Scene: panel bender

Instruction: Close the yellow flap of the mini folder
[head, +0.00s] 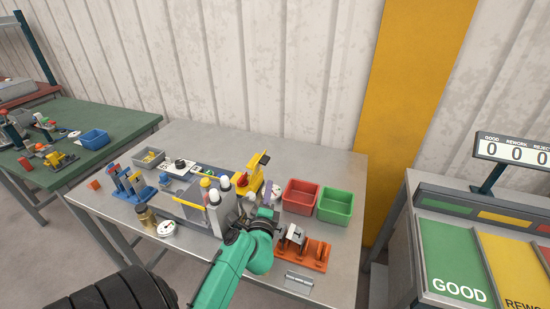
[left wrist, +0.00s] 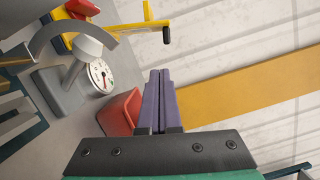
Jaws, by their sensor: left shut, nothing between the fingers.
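A grey device with a yellow-edged flap (head: 187,204), which looks like the mini folder, stands mid-table in the head view. The flap appears raised rather than flat, but its exact angle is unclear. Grey pale-topped posts (head: 226,205) hide its right side. My left gripper (head: 268,192) is to the right of it and apart from it. Its purple fingers (left wrist: 158,100) are shut together and empty in the left wrist view. The folder is not clearly seen in that view. My right gripper is not in view.
A yellow device with a black-ended lever (head: 250,175) stands behind my left gripper. A dial gauge (left wrist: 100,75) and a red bin (head: 300,196) are close to the fingers. A green bin (head: 335,205), an orange fixture (head: 312,256) and a blue rack (head: 130,185) also crowd the table.

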